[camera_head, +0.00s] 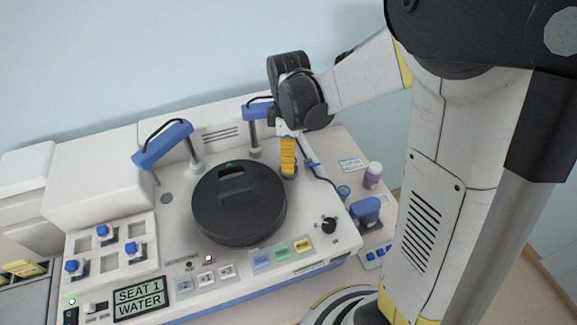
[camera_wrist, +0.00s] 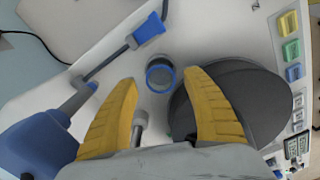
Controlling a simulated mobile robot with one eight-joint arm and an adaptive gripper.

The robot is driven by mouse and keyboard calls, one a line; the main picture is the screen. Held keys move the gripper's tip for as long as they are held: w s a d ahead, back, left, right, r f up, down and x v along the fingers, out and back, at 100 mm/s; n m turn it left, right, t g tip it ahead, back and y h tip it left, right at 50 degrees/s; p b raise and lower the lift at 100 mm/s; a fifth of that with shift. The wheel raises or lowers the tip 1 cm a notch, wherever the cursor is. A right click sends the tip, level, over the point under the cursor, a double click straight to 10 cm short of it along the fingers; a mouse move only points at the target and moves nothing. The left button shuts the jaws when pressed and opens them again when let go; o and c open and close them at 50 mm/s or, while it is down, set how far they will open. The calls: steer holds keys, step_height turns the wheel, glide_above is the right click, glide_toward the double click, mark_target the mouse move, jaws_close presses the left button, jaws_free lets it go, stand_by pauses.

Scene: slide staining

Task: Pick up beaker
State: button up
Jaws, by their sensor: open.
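The beaker looks like a small round vessel with a blue rim (camera_wrist: 160,68), seen from above in the wrist view, beyond and between my fingertips. It stands on the white machine deck beside the black round lid (camera_wrist: 245,95). In the head view, a blue-rimmed vessel (camera_head: 289,174) shows just below my gripper (camera_head: 288,171), partly covered by its yellow fingers. My gripper also shows in the wrist view (camera_wrist: 161,78), with its two yellow fingers spread apart and nothing held between them. The exact gap between fingertips and vessel is hard to tell.
The black lid (camera_head: 238,205) is close to my gripper's side. Blue-headed arms (camera_head: 163,145) stand behind and left of it. A small blue vessel (camera_head: 343,192), a purple bottle (camera_head: 373,175) and a blue block (camera_head: 366,211) stand to the right. Coloured buttons line the front.

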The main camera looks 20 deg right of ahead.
step_height(320, 180, down, 4)
steer(key=shift+r, duration=0.15)
steer(key=shift+s, duration=0.1)
steer(key=shift+c, duration=0.2)
steer(key=c, duration=1.1)
steer(key=shift+r, duration=0.1)
